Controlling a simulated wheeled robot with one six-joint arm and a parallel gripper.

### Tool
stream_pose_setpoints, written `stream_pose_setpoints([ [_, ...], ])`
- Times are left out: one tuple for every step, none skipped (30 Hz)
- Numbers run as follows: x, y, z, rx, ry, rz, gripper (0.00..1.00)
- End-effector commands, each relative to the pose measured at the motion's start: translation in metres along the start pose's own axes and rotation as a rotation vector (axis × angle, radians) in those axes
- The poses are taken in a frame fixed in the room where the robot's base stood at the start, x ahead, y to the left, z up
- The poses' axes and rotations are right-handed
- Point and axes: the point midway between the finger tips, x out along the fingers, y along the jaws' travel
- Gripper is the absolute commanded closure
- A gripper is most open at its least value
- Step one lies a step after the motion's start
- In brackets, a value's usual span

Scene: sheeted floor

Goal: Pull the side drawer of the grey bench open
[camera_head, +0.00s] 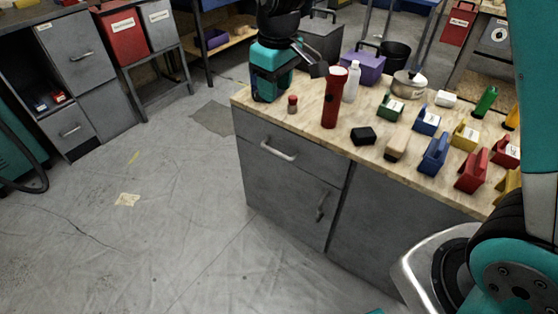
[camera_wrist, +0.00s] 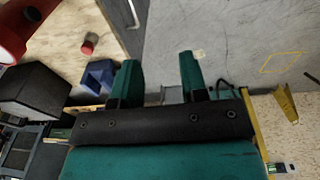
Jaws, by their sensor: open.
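The grey bench (camera_head: 300,215) stands right of centre in the head view, with a light wooden top. Its upper left drawer (camera_head: 255,140) looks shut and flush. A horizontal pale bar handle (camera_head: 278,151) is on that drawer's front. My gripper (camera_head: 262,97) points down at the bench's far left end, apart from the handle. In the wrist view my gripper (camera_wrist: 158,60) shows two separated teal fingers with nothing between them. There a handle (camera_wrist: 132,13) shows at the top, beside the bench top (camera_wrist: 107,28).
A red flashlight (camera_head: 333,98), a small red-capped bottle (camera_head: 292,104) and a white bottle (camera_head: 351,82) stand near my gripper. Several coloured holders crowd the right of the bench top. A lower door handle (camera_head: 321,206) juts out. The floor (camera_head: 150,240) before the bench is clear.

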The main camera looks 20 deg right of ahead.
Motion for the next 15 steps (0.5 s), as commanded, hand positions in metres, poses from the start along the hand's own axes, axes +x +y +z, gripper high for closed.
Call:
stream_pose_setpoints([
  [0.043,0.013,-0.016,-0.003,-0.024,0.031,0.6],
  [0.058,0.021,-0.024,-0.005,-0.034,0.05,0.6],
  [0.076,0.03,-0.034,-0.007,-0.047,0.073,0.6],
  [0.088,0.036,-0.039,-0.008,-0.056,0.088,0.6],
  [0.099,0.041,-0.044,-0.009,-0.064,0.101,0.6],
  [0.112,0.046,-0.049,-0.011,-0.074,0.116,0.6],
  [0.12,0.05,-0.052,-0.011,-0.08,0.127,0.6],
  [0.126,0.053,-0.054,-0.011,-0.085,0.134,0.6],
  [0.133,0.056,-0.057,-0.012,-0.09,0.144,0.6],
  [0.137,0.058,-0.058,-0.012,-0.093,0.148,0.6],
  [0.14,0.06,-0.059,-0.011,-0.096,0.152,0.6],
  [0.143,0.061,-0.06,-0.011,-0.098,0.156,0.6],
  [0.146,0.062,-0.06,-0.011,-0.099,0.157,0.6],
  [0.149,0.063,-0.059,-0.011,-0.1,0.158,0.6],
  [0.153,0.064,-0.059,-0.011,-0.101,0.158,0.6],
])
